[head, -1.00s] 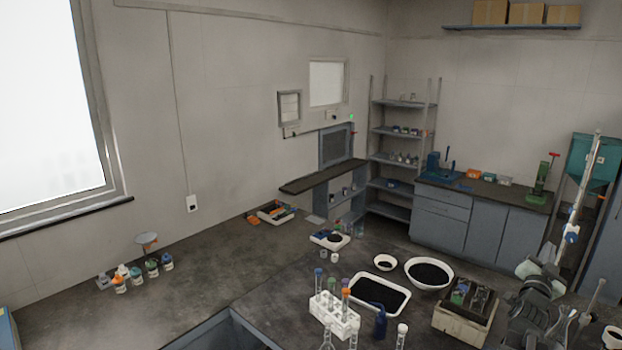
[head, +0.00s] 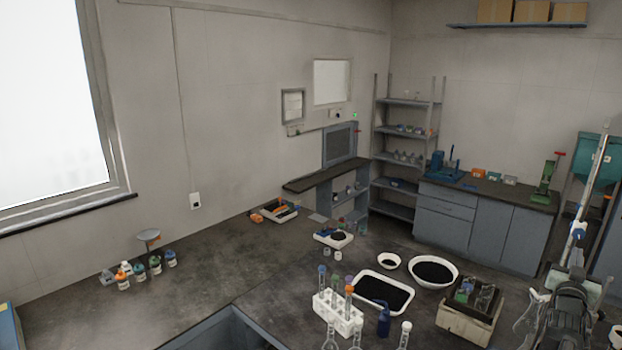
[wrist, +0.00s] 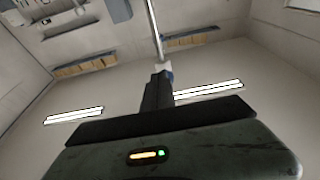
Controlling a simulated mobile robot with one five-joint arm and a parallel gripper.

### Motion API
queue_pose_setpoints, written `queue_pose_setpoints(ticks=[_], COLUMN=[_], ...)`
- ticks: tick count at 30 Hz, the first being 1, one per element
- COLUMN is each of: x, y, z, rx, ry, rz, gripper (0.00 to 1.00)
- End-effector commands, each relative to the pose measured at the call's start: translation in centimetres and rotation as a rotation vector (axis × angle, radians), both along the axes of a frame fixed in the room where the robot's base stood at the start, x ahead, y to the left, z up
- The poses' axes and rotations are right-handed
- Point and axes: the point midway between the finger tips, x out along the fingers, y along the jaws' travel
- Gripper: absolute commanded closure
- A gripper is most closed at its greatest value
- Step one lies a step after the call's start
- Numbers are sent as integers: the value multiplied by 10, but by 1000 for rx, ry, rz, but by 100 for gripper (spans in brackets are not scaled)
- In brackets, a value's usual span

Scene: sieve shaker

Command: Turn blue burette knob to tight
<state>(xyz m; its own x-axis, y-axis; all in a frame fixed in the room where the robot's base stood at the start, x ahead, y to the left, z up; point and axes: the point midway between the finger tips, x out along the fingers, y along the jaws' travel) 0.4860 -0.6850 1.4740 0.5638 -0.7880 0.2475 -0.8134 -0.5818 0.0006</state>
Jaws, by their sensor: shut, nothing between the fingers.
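The burette (head: 598,160) is a tall, thin, pale tube at the right of the head view, with a blue knob (head: 578,230) low on it. The fingers hide part of the knob and the lower burette.
Glass flasks (head: 528,318) stand close to my arm at the lower right.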

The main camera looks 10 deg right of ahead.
Motion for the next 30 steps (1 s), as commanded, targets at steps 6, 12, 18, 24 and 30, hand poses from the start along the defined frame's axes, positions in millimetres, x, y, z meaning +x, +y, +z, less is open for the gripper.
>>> queue_pose_setpoints(ticks=[6,12,18,24,30], x=[19,22,22,22,23], y=[-27,-31,-31,-31,-30], z=[0,0,0,2,3], rx=[1,0,1,0,0], ry=[-1,0,-1,0,0], rz=[0,0,0,0,0], gripper=[100,100,100,100,100])
